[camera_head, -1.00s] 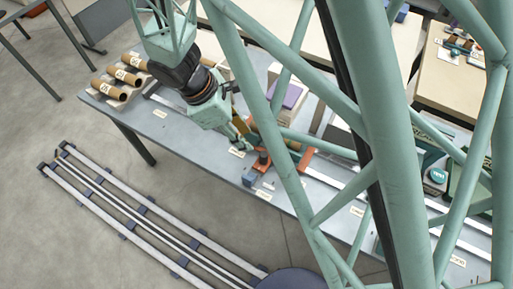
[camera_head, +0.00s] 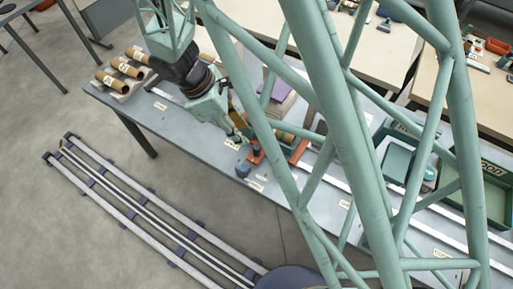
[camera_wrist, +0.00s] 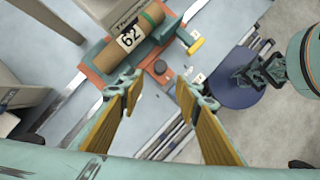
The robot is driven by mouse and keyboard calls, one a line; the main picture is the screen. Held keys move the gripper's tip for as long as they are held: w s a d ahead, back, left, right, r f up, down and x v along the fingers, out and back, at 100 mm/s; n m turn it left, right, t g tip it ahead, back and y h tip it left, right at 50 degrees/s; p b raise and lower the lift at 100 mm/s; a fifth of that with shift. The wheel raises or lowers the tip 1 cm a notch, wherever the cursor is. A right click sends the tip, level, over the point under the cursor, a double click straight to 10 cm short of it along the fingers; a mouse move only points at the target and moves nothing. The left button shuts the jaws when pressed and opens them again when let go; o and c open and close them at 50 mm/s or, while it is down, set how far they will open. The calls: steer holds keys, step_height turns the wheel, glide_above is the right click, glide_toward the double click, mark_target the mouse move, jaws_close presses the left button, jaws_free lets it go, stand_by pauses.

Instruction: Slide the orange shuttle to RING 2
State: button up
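The orange shuttle (camera_wrist: 104,66) sits on the rail in the wrist view, carrying a brown tube (camera_wrist: 130,38) with a "62" label and a green band. In the head view the orange shuttle (camera_head: 299,151) is partly hidden behind my green arm frame. My gripper (camera_wrist: 158,86) is open and empty in the wrist view, its two yellow-faced fingers spread at the shuttle's near edge. A small dark knob lies between the fingertips; I cannot tell whether they touch anything. In the head view my gripper (camera_head: 240,132) is just left of the shuttle. RING 2 cannot be made out.
Several brown tubes (camera_head: 119,68) rest at the table's left end. Green trays (camera_head: 485,190) stand at the right. A yellow-ended handle (camera_wrist: 196,46) sticks out beside the shuttle. The floor rails (camera_head: 150,215) run along the table's front.

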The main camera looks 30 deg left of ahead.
mark_target(255, 147)
steer(key=shift+x, duration=6.7)
steer(key=shift+c, duration=0.2)
steer(key=shift+b, duration=0.3)
jaws_close()
